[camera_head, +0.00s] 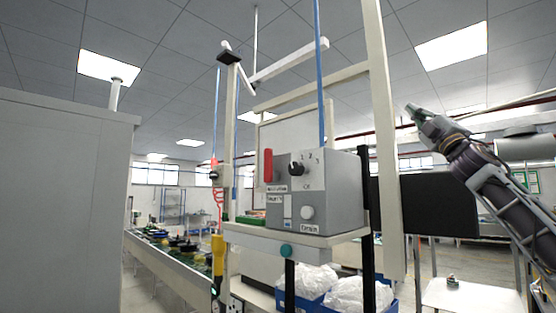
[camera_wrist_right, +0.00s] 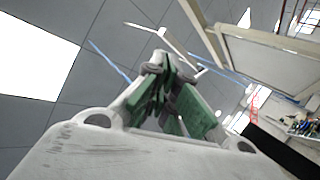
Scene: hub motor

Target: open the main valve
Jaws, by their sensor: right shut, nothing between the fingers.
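A grey control box (camera_head: 317,190) stands on a pale shelf in the middle of the head view. A red lever handle (camera_head: 268,166) stands upright on its front left, above a small label too small to read surely; I take it for the main valve. My right gripper (camera_head: 411,108) is raised in the air, right of the box and higher than it, well apart from the red handle. It is shut and empty; its green-padded fingers also show in the right wrist view (camera_wrist_right: 163,72). My left gripper is not in view.
The box also carries a black numbered knob (camera_head: 296,169) and a white round button (camera_head: 307,213). A pale upright post (camera_head: 383,130) and a dark panel (camera_head: 425,204) stand between my right arm and the box. Blue crates (camera_head: 302,301) with white bags are below.

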